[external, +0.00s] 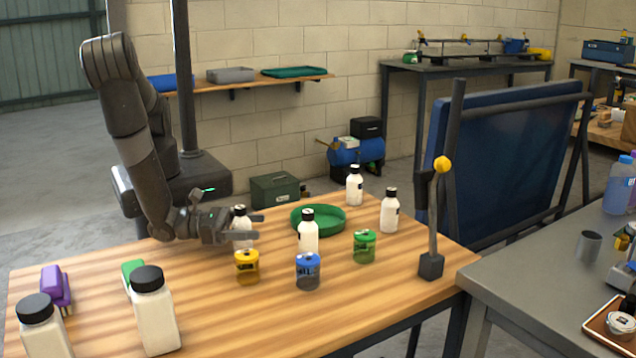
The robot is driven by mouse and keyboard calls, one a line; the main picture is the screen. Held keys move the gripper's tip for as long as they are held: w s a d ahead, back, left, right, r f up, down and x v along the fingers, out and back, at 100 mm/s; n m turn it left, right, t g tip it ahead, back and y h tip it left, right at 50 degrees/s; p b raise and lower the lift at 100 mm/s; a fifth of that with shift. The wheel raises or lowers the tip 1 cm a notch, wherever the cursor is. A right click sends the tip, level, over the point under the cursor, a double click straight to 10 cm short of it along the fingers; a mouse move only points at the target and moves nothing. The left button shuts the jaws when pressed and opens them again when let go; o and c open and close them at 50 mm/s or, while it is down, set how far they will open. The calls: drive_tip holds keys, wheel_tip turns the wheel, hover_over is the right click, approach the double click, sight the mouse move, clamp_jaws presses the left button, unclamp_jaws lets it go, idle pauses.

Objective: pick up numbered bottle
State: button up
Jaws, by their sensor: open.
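Several small white bottles with black caps and dark label marks stand upright on the wooden table: one (241,222) at my gripper, one (308,236) in the middle, one (354,188) at the back and one (389,214) at the right. Two larger white bottles with black caps, one (156,318) and another (46,336), stand at the front left. No number is readable on any of them. My gripper (254,227) is open and low over the table, its fingers level with the nearest small bottle, which they partly hide. I cannot tell whether they touch it.
A yellow jar (247,268), a blue jar (307,271) and a green jar (364,247) stand in front of the small bottles. A round green tray (334,224) lies behind the middle bottle. A dark post (433,225) stands at the table's right edge. Purple (53,287) and green (130,270) items sit at left.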

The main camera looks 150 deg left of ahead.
sight(245, 208)
drive_tip(key=shift+w+a, duration=0.1)
drive_tip(key=shift+a, duration=0.05)
drive_tip(key=c, duration=1.2)
drive_tip(key=shift+o, duration=0.2)
drive_tip(key=shift+r, duration=0.75)
drive_tip(key=r, duration=0.1)
drive_tip(key=d+r, duration=0.1)
drive_tip(key=r, duration=0.1)
drive_tip(key=shift+r, duration=0.1)
drive_tip(key=s+d+r, duration=0.3)
drive_tip(key=d+r, duration=0.3)
drive_tip(key=d, duration=0.4)
drive_tip(key=w+d+r+m+t+h, duration=0.1)
drive_tip(key=w+d+m+t+h, duration=0.2)
drive_tip(key=w, duration=0.5)
drive_tip(key=w+d+r+m+t+h, duration=0.2)
drive_tip(key=w+d+m+t+h, duration=0.2)
drive_tip(key=w, duration=0.5)
drive_tip(key=d+h, duration=0.1)
drive_tip(key=h, duration=0.1)
drive_tip(key=shift+d+r+m+h, duration=0.3)
drive_tip(key=shift+d+m+h, duration=0.1)
